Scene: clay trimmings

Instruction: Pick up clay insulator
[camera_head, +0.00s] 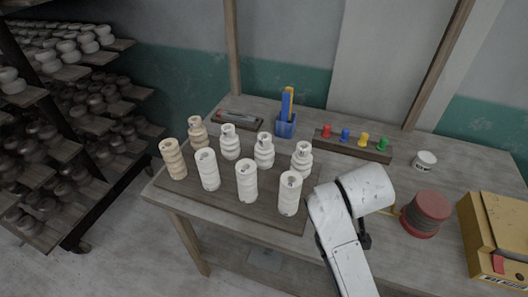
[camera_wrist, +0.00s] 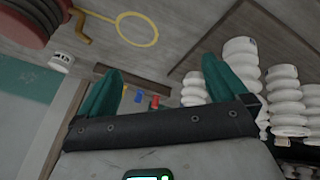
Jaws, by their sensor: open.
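Several clay insulators stand upright in two rows on a dark board (camera_head: 240,203) on the table. They are ribbed: a tan one (camera_head: 173,158) at the left end, another tan one (camera_head: 197,132) behind it, and pale ones such as the front right one (camera_head: 290,193) and the back right one (camera_head: 302,158). In the wrist view, pale insulators (camera_wrist: 285,100) show at the right, beyond the right finger. My gripper (camera_wrist: 163,65) has two teal fingers apart with nothing between them. In the head view its fingers are hidden by my arm, right of the insulators.
A red spool (camera_head: 427,212), a yellow box (camera_head: 497,240) and a white tub (camera_head: 424,160) stand at the right. A rack of colored pegs (camera_head: 352,146), a blue holder (camera_head: 286,127) and a tool tray (camera_head: 238,119) are at the back. A yellow ring (camera_wrist: 137,29) lies near the spool.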

